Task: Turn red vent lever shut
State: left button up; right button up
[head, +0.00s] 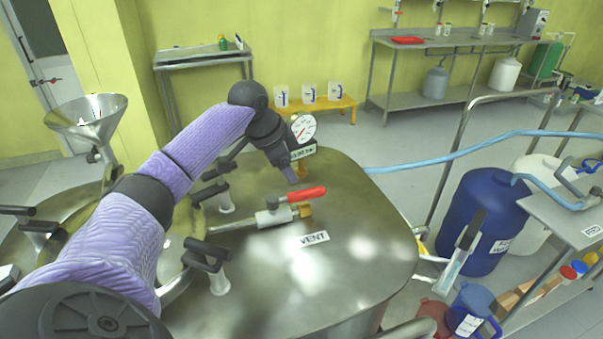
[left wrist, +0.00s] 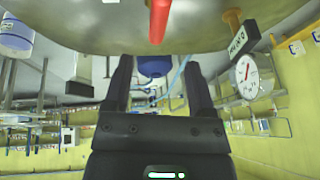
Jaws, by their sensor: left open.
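The red vent lever (head: 306,194) sits on a small metal valve (head: 273,215) on top of the steel vessel lid (head: 360,250), behind the VENT label (head: 314,238). The lever's handle points right and slightly up in the head view. My left gripper (head: 291,178) is just behind the lever and above the lid, apart from it. In the left wrist view the left gripper (left wrist: 160,75) has its two dark fingers spread with nothing held between them. The red lever (left wrist: 160,18) shows at the top, beyond the fingertips. My right gripper is not in view.
A pressure gauge (head: 303,128) stands on the lid close behind my left gripper; it also shows in the left wrist view (left wrist: 247,76). Black-handled clamps (head: 207,254) line the lid's left side. A blue hose (head: 450,155) runs to the right. A blue drum (head: 482,222) stands right of the vessel.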

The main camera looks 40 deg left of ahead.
aim_at(302, 192)
pick_arm(q)
jog(key=b+x, duration=0.4)
jog(key=x, duration=0.5)
jog(key=shift+d+f, duration=0.1)
jog(key=shift+f, duration=0.25)
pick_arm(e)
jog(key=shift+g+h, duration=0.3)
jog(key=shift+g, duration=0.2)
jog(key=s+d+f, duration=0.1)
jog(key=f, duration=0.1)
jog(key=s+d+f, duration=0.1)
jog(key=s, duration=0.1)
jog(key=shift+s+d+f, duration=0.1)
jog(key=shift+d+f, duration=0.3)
pick_arm(q)
jog(key=c, duration=0.9)
grip_shut()
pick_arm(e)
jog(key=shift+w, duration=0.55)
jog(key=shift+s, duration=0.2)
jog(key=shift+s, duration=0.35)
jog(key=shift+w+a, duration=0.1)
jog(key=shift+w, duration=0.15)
